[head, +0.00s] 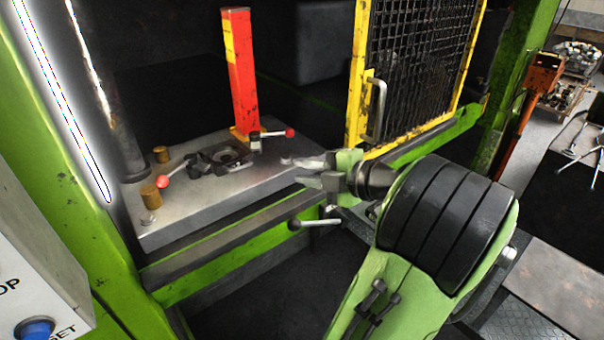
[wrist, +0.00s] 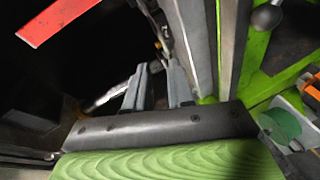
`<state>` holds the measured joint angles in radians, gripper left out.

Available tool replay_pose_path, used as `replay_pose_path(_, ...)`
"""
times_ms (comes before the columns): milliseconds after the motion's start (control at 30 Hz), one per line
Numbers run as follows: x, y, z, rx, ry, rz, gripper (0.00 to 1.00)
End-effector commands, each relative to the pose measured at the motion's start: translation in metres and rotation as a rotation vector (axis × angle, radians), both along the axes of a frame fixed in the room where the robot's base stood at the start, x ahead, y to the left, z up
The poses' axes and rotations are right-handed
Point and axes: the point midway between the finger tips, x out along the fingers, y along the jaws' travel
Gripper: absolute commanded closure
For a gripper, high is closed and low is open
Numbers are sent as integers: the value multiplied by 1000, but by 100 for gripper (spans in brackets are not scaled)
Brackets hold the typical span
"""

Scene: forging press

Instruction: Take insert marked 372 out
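A dark round fixture with a recessed centre (head: 228,155) sits on the grey press plate (head: 205,205) in the head view. Clamps with red-knobbed levers stand on both sides of it. An insert may lie in that recess, but I cannot make it out, and no 372 marking is readable. My gripper (head: 302,172) is at the right front of the plate, to the right of the fixture and apart from it. Its two fingers are spread with nothing visible between them. The wrist view also shows the two fingers (wrist: 157,78) apart.
A red post (head: 241,75) stands behind the fixture. A yellow-framed mesh guard (head: 420,60) is at the right, and a green press column (head: 70,150) at the left.

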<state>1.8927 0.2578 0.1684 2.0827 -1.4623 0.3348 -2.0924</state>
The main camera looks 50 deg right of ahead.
Motion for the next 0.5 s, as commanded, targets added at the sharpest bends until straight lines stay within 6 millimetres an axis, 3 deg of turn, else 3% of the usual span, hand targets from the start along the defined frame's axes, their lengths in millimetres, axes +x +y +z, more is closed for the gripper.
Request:
replay_pose_path(200, 6, 1, -3, 1, 4, 4, 77)
replay_pose_path(500, 39, 2, -13, 2, 3, 7, 77)
